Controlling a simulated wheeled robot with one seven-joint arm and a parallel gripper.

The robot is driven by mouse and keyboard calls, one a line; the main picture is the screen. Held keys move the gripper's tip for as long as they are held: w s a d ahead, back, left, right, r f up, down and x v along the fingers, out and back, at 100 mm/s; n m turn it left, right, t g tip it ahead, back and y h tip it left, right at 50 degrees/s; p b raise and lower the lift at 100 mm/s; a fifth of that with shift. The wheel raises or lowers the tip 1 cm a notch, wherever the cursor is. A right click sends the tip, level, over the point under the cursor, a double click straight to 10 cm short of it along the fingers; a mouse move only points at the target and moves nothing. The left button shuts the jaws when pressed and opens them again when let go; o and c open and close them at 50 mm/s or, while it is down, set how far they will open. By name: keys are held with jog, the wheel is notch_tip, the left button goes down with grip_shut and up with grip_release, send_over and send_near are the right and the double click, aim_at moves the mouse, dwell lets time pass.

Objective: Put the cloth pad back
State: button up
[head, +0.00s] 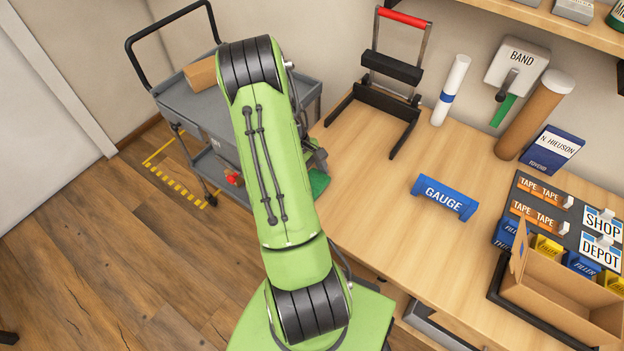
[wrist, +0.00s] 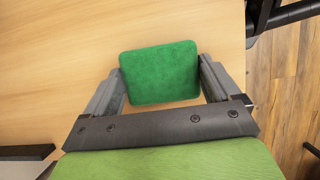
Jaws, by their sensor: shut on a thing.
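The cloth pad (wrist: 160,72) is a green, soft-looking rectangle with rounded corners. In the wrist view it sits between the two grey fingers of my gripper (wrist: 161,66), which is shut on its sides. In the head view a strip of the green pad (head: 319,183) shows beside my arm, at the left edge of the wooden table (head: 375,205). My arm hides the rest of it and most of my gripper. I cannot tell whether the pad touches the tabletop.
A black stand with a red handle (head: 402,17) is at the table's back left. A blue GAUGE block (head: 444,197) lies mid-table. A white roll (head: 450,90), brown tube (head: 535,115) and cardboard box (head: 560,290) are farther right. A grey cart (head: 190,103) stands left of the table.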

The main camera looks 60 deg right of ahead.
jog(key=o, duration=0.7)
jog(key=shift+c, duration=0.2)
jog(key=a+p+v, duration=0.1)
jog(key=p+v, duration=0.2)
jog(key=v, duration=0.9)
jog(key=w+a+r+t+h, duration=0.1)
jog(key=w+a+r+t, duration=0.1)
jog(key=w+a+r, duration=0.5)
jog(key=s+a+r+t, duration=0.1)
jog(key=a+r+t, duration=0.2)
jog(key=a+r, duration=0.5)
jog(key=s+a+r+n+t, duration=0.1)
jog(key=s+a, duration=0.3)
jog(key=a, duration=0.4)
jog(key=s+a+r+t, duration=0.2)
jog(key=s+a+t, duration=0.2)
jog(key=a, duration=0.4)
jog(key=shift+s+a+r+n, duration=0.25)
jog(key=shift+s+r+n, duration=0.15)
jog(key=shift+s, duration=0.25)
